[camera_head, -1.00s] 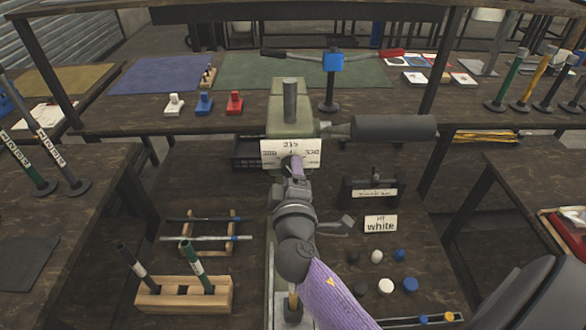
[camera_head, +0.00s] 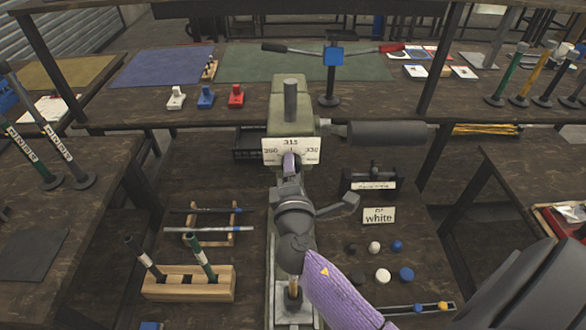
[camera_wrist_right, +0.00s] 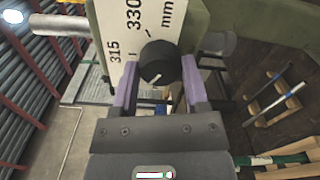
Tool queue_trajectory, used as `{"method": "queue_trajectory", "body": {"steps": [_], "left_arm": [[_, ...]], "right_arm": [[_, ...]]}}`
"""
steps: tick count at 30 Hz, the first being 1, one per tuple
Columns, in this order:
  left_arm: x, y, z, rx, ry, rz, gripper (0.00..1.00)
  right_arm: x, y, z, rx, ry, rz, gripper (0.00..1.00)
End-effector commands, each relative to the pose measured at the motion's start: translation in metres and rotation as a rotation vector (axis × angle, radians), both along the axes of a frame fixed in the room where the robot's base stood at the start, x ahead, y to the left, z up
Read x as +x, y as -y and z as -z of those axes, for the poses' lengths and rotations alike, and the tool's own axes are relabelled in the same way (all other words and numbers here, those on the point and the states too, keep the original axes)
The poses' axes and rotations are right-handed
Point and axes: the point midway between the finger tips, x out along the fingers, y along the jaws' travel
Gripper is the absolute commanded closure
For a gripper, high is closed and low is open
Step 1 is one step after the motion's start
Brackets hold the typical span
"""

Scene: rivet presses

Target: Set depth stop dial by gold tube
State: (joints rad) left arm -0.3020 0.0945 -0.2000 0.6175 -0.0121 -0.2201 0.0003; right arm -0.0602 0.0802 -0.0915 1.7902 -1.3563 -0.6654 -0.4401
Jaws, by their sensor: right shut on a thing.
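A black round dial knob (camera_wrist_right: 157,64) with a white pointer mark sits at the foot of a white scale plate (camera_wrist_right: 122,30) marked 315, 330 and mm. The plate (camera_head: 291,151) also shows in the head view, on the front of a pale green press (camera_head: 283,100). My right gripper (camera_wrist_right: 160,78) has its purple fingers on both sides of the knob and is shut on it. It hides the knob in the head view, where the right gripper (camera_head: 290,166) shows. A gold tube (camera_head: 530,80) stands upright on a black base at the back right. My left gripper is out of view.
A wooden holder (camera_head: 189,286) with dark and green tubes stands lower left, near a rack (camera_head: 209,228) of rods. A small sign reading white (camera_head: 379,215) stands right of my arm, above several round caps (camera_head: 383,276). A grey cylinder (camera_head: 387,132) juts right from the press.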

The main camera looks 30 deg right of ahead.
Motion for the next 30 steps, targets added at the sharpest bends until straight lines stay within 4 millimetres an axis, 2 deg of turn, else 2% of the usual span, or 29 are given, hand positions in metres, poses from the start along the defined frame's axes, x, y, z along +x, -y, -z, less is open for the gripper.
{"method": "queue_trajectory", "body": {"steps": [12, 13, 17, 26, 30], "left_arm": [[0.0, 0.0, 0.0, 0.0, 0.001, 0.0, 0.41], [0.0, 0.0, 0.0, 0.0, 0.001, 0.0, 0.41], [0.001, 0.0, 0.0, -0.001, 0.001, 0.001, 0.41], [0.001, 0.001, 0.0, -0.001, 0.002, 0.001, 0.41], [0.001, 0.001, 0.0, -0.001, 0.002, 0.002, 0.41]], "right_arm": [[0.0, 0.0, 0.001, -0.003, -0.004, 0.0, 1.0], [0.0, 0.0, 0.001, -0.003, -0.004, 0.0, 0.36], [0.0, 0.0, 0.001, -0.003, -0.003, -0.001, 0.08], [-0.001, -0.001, 0.001, -0.003, -0.003, -0.001, 0.06], [-0.019, -0.012, 0.001, -0.001, -0.004, -0.002, 0.06]]}}
